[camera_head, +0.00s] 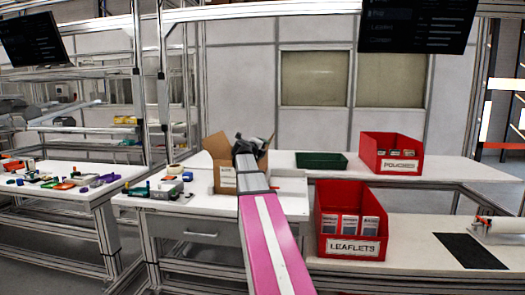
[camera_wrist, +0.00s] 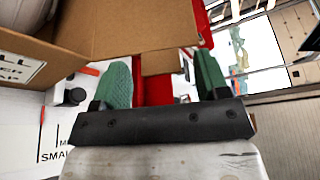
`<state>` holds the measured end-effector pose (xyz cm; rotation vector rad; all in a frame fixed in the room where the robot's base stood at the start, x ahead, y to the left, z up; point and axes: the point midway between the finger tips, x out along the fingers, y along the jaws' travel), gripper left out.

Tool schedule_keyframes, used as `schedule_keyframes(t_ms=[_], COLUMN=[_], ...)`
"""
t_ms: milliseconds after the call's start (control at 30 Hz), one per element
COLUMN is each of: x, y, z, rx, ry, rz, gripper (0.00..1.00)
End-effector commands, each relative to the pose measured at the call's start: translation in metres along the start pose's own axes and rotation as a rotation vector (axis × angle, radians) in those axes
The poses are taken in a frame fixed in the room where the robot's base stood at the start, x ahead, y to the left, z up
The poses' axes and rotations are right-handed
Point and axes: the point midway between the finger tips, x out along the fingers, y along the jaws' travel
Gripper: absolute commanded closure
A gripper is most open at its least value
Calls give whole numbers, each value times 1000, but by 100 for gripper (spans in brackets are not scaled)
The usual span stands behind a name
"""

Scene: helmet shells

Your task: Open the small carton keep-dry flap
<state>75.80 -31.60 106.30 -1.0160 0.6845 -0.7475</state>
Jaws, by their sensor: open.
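The small brown carton (camera_head: 225,180) stands on the middle table with its flaps spread up and outward. In the wrist view a large cardboard flap (camera_wrist: 125,28) fills the upper left, beside a carton panel with partly cut-off print (camera_wrist: 18,68). My gripper (camera_head: 250,140) is at the carton's top right in the head view and hides part of it. In the wrist view my gripper (camera_wrist: 163,78) is open, with a green finger on each side. A brown cardboard piece (camera_wrist: 168,61) shows between the fingers; I cannot tell whether they touch it. No keep-dry mark is readable.
A red leaflets bin (camera_head: 348,220) and a red pouches bin (camera_head: 390,153) stand to the right, with a green tray (camera_head: 321,160) behind. Small tools (camera_head: 170,187) lie left of the carton. A left table (camera_head: 85,208) holds several loose parts.

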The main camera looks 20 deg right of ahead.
Motion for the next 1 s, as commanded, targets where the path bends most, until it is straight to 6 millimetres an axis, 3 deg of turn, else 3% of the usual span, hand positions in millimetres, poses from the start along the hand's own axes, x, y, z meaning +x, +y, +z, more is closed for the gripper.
schedule_keyframes(t_ms=[400,600,1000], x=[-70,-97,-106], y=[0,1,0], z=[-2,-1,0], rx=[0,0,0], ry=[-2,-1,1], rz=[0,1,0], gripper=[32,32,32])
